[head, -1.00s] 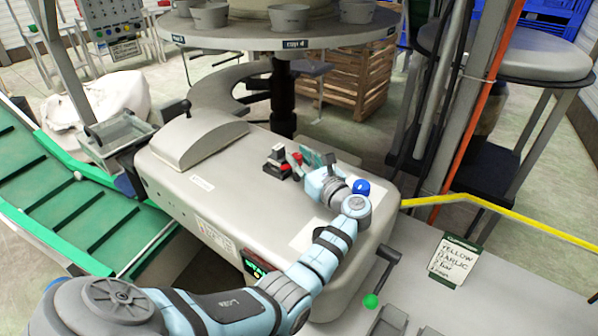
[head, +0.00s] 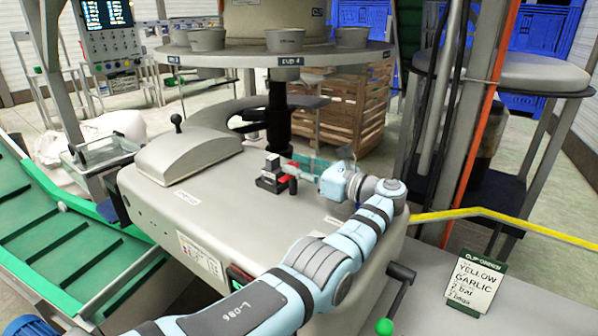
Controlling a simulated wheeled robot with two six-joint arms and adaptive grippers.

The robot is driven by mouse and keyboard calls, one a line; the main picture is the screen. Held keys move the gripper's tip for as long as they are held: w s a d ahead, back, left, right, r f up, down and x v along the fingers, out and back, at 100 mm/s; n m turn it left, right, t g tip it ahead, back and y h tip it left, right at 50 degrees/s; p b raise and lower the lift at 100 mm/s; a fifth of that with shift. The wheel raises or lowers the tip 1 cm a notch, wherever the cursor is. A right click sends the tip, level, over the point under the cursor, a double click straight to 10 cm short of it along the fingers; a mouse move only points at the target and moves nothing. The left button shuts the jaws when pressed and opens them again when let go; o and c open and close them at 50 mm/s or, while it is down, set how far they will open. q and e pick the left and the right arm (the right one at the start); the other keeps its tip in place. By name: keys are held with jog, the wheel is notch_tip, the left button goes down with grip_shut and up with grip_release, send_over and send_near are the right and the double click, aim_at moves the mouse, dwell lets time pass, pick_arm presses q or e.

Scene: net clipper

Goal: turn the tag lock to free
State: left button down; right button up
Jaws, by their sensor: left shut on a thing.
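A small dark block with a grey top and red parts, which looks like the tag lock (head: 269,177), stands on top of the grey machine housing (head: 215,215). My left gripper (head: 293,172) reaches it from the right, its fingers pointing left. The fingers are shut on the red part at the block's right side. The fingertips are small here, and the exact grip is partly hidden. A teal piece (head: 309,163) shows just behind the fingers. My right gripper is out of view.
A round carousel with grey cups (head: 285,41) hangs behind the housing. A black-knobbed lever (head: 177,121) rises at its back left. A green conveyor (head: 50,235) lies left.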

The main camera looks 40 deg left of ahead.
aim_at(298, 166)
pick_arm(q)
jog(key=c, duration=1.3)
grip_release()
notch_tip(298, 166, up, 10)
